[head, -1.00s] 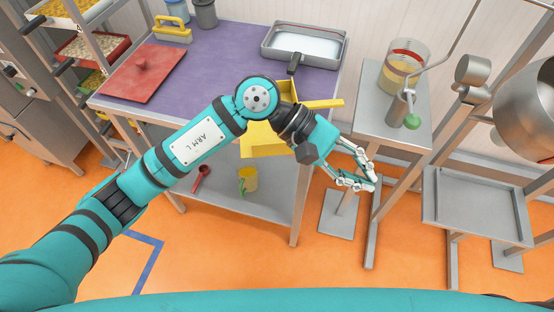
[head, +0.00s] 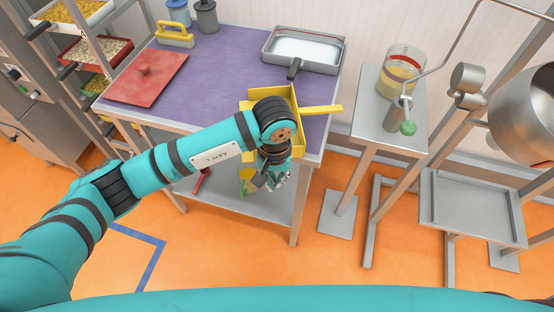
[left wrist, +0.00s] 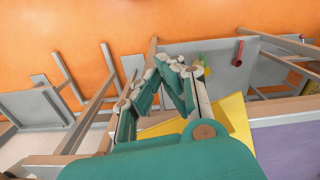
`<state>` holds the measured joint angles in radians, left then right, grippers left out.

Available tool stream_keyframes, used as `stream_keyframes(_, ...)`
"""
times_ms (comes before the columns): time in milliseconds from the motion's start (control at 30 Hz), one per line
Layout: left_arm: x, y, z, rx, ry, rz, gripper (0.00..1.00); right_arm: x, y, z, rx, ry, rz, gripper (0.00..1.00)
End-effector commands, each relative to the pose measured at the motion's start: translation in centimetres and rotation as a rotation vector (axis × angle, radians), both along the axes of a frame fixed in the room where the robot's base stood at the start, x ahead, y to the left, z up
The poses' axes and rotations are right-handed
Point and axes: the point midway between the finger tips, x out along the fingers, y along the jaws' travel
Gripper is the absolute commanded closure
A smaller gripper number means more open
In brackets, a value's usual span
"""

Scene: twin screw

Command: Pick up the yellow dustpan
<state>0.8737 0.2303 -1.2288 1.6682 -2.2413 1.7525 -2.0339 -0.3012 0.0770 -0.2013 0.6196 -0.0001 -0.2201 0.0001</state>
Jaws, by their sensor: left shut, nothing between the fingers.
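The yellow dustpan (head: 322,110) lies at the front right part of the purple table top, its handle pointing right. My left arm hides part of its pan. Its yellow pan also shows in the left wrist view (left wrist: 236,112), beside and partly behind the fingers. My left gripper (head: 275,184) points down in front of the table's front edge, on the near side of the dustpan. Its fingers are shut and empty, and they also show in the left wrist view (left wrist: 178,66). My right gripper is in neither view.
On the purple table (head: 222,60) are a red board (head: 135,84), a yellow-handled brush (head: 176,36) and a metal tray (head: 315,50). A stand with a beaker (head: 402,68) is right.

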Motion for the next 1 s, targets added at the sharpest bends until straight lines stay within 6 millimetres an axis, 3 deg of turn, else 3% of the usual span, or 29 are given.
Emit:
stream_keyframes(100,1.6,-0.4,0.2,-0.001,0.001,0.002,1.0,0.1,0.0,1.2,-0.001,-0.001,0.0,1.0)
stream_keyframes(300,3.4,-0.6,0.0,-0.001,0.001,0.001,1.0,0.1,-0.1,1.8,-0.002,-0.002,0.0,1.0)
stream_keyframes(733,3.9,-0.6,-0.1,-0.002,0.0,-0.001,1.0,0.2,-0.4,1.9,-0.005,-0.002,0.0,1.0)
stream_keyframes(867,4.2,-0.7,-0.4,-0.001,-0.003,-0.002,1.0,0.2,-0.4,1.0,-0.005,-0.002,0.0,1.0)
stream_keyframes(1000,5.0,-0.8,-0.8,-0.003,-0.007,-0.003,1.0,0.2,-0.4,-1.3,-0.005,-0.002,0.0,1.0)
